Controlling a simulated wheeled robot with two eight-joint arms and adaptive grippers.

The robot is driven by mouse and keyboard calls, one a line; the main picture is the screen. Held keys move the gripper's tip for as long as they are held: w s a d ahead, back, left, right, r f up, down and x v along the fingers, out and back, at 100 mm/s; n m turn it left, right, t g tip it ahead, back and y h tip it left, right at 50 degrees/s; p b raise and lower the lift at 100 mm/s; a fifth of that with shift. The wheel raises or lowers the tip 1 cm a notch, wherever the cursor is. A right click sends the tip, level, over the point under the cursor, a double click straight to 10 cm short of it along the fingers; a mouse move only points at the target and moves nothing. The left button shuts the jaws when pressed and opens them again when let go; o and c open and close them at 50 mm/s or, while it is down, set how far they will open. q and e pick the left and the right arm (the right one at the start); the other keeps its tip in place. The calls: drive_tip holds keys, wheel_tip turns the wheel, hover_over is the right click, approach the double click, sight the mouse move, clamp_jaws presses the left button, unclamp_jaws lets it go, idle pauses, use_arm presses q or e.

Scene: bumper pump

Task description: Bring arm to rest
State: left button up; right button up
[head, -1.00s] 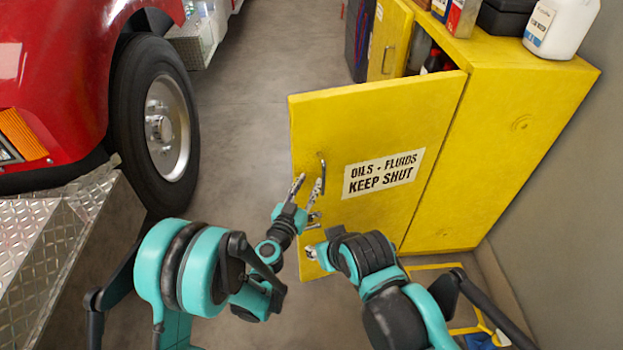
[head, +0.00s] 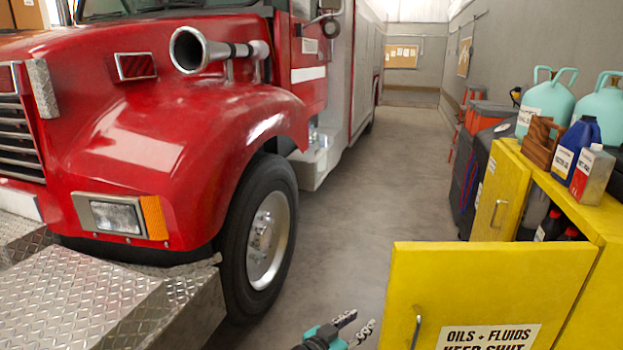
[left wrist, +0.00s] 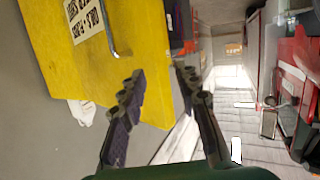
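My left gripper (head: 352,326) shows at the bottom of the head view, left of the open yellow cabinet door (head: 488,285). In the left wrist view its two fingers (left wrist: 160,95) stand apart with nothing between them. The door and its metal handle (left wrist: 113,30) lie beyond the fingers there, up and to the left; the gripper is not on the handle. The handle also shows in the head view (head: 416,331). My right gripper is outside both current views.
A red truck (head: 170,130) with a large front tyre (head: 262,240) and a diamond-plate bumper (head: 90,300) fills the left. The yellow cabinet (head: 580,215) carries bottles and cans (head: 592,172). A clear floor aisle (head: 385,150) runs between truck and cabinet.

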use_arm(q)
drive_tip(key=s+a+f+n+g+y, duration=0.1)
drive_tip(key=s+a+n+y, duration=0.1)
drive_tip(key=s+a, duration=0.4)
drive_tip(key=s+a+f+n+g+y, duration=0.1)
drive_tip(key=s+a+f+n+y, duration=0.1)
drive_tip(key=s+a, duration=0.5)
drive_tip(key=s+a+f+n+g+y, duration=0.2)
drive_tip(key=s+a+n+y, duration=0.2)
drive_tip(key=a, duration=1.2)
drive_tip(key=s+y, duration=0.2)
drive_tip(key=s, duration=0.1)
drive_tip(key=shift+d, duration=0.1)
